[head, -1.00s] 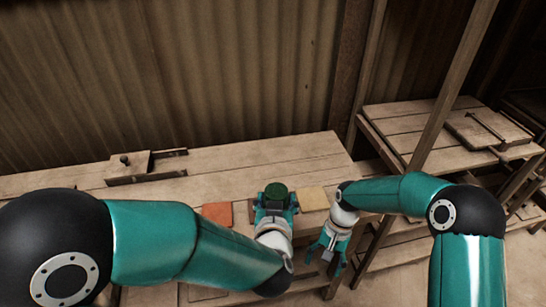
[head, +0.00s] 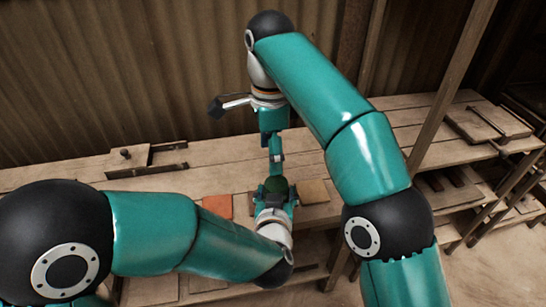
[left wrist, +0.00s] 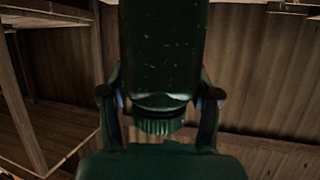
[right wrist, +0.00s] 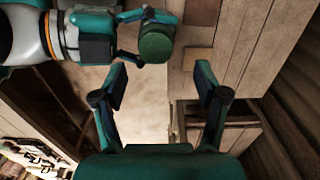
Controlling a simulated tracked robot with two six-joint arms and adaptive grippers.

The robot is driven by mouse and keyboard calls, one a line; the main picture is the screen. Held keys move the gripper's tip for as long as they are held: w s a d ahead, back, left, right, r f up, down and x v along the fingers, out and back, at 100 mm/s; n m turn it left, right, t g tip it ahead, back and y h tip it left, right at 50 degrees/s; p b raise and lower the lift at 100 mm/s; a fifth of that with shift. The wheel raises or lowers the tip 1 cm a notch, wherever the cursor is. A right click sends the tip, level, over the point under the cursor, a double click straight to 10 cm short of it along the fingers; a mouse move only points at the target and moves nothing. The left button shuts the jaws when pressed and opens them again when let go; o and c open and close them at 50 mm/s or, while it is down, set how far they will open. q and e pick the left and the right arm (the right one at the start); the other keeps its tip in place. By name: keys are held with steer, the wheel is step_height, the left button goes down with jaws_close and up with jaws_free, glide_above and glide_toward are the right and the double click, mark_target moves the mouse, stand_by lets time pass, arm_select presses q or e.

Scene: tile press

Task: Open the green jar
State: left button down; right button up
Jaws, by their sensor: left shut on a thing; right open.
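The green jar (head: 275,185) is held off the wooden bench, its round dark green lid facing up in the head view. My left gripper (head: 273,196) is shut on the jar, with a finger on each side. The left wrist view shows the dark jar body (left wrist: 160,50) and its ribbed lid (left wrist: 160,127) between the fingers. My right gripper (head: 277,160) points down above the jar in the head view. In the right wrist view its fingers (right wrist: 160,78) are open and empty, with the lid (right wrist: 156,43) beyond the fingertips, not between them.
On the bench (head: 330,150) an orange-red tile (head: 217,207) lies left of the jar and a tan tile (head: 312,191) right of it. A wooden fixture (head: 130,160) stands at the back left. A wooden post (head: 440,95) rises at the right.

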mark_target(272, 180)
steer(key=shift+f, duration=3.9)
steer(key=shift+w, duration=0.15)
steer(key=c, duration=1.2)
